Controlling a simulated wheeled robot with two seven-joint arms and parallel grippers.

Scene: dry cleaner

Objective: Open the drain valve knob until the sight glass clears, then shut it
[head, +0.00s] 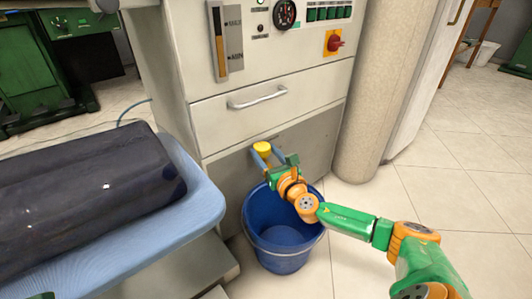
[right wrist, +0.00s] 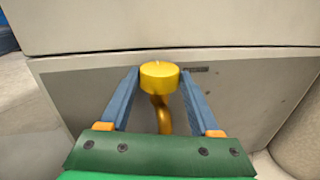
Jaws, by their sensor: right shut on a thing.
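The drain valve knob (head: 263,148) is a yellow round cap on the lower front of the machine. In the right wrist view the knob (right wrist: 159,76) sits between the blue fingers, on a curved brass-coloured pipe (right wrist: 162,115). My right gripper (head: 266,151) is shut on the knob; in the right wrist view its fingertips (right wrist: 160,73) flank it. The sight glass (head: 219,50) is a narrow upright window on the panel, marked at upper and lower levels.
A blue bucket (head: 284,262) stands on the floor below the valve and looks empty. A drawer with a handle (head: 257,96) is above the knob. A padded blue board (head: 190,220) with a dark roll is at left. A round column (head: 372,90) stands at right; tiled floor is clear there.

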